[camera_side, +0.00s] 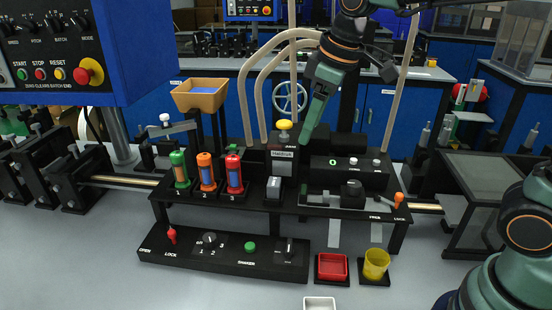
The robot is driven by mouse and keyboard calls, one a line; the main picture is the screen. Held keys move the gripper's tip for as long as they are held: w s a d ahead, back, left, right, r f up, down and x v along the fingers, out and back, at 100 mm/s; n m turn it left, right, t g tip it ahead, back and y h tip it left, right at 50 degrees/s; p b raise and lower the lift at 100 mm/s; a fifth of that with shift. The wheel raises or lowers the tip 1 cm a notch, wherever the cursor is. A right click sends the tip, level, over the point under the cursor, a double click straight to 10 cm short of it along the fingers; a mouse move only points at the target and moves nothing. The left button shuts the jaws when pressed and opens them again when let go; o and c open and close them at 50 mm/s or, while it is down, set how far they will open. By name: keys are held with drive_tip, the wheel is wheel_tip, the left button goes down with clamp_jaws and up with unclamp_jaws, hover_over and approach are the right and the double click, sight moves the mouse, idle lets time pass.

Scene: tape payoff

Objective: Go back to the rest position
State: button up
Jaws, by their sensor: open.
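My gripper (308,130) reaches down from the top of the picture, its green fingers tilted down and to the left. It is open, with nothing visible held in it. The fingers overlap one another in this view, so the gap between them is hard to see. The tips show just right of the yellow knob (285,125) on the black press-like unit (283,160), above the black bench fixture (300,207). I cannot tell whether they touch anything. My forearm shows behind and above the gripper, and part of it is out of frame.
Green (179,168), orange (206,171) and red (234,173) canisters stand left of the unit. Pale hoses (262,95) rise close behind the gripper. A control panel (40,45) hangs at left. A red tray (332,267) and yellow cup (376,264) sit in front.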

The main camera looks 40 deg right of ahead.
drive_tip(key=s+d+f+m+t, duration=0.2)
drive_tip(key=s+d+m, duration=0.4)
drive_tip(key=s, duration=0.3)
drive_tip(key=shift+s+d+f+h, duration=0.35)
drive_tip(key=shift+d+f, duration=0.2)
drive_tip(key=shift+f, duration=0.25)
